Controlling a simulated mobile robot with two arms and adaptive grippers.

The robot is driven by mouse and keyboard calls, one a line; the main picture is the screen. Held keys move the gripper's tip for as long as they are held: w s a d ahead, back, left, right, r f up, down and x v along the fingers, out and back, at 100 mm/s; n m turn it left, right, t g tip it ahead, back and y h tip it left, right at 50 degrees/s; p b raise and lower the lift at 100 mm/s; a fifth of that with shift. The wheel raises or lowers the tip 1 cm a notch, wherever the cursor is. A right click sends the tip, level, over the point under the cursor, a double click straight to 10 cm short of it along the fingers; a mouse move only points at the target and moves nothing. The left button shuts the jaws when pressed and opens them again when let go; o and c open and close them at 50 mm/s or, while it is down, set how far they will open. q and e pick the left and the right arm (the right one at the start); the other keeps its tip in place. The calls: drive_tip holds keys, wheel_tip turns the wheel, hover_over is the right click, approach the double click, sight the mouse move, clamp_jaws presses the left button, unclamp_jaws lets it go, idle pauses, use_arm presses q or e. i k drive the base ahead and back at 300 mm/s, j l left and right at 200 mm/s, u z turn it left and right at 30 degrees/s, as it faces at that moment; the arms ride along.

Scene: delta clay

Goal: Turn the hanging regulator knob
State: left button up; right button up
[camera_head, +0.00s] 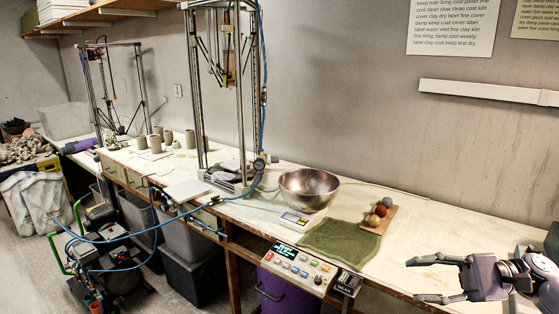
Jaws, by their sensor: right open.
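A small round gauge (260,163), which looks like part of the hanging regulator, is at the right front post of the tall delta printer (236,110). A blue hose (264,60) runs down to it from above. The knob itself is too small to tell apart. My right gripper (415,279) is at the lower right, over the right part of the bench. Its two fingers point left and are spread apart with nothing between them. It is well to the right of the gauge and apart from it. My left gripper is not in view.
On the bench (345,192) are a metal bowl (308,190), a green towel (340,242) and a board (373,228) with clay balls. A control panel (298,266) is at the front edge. A compressor (105,250) with a blue hose stands on the floor at left.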

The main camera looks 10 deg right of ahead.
sight(274, 160)
drive_tip(key=i, duration=1.95)
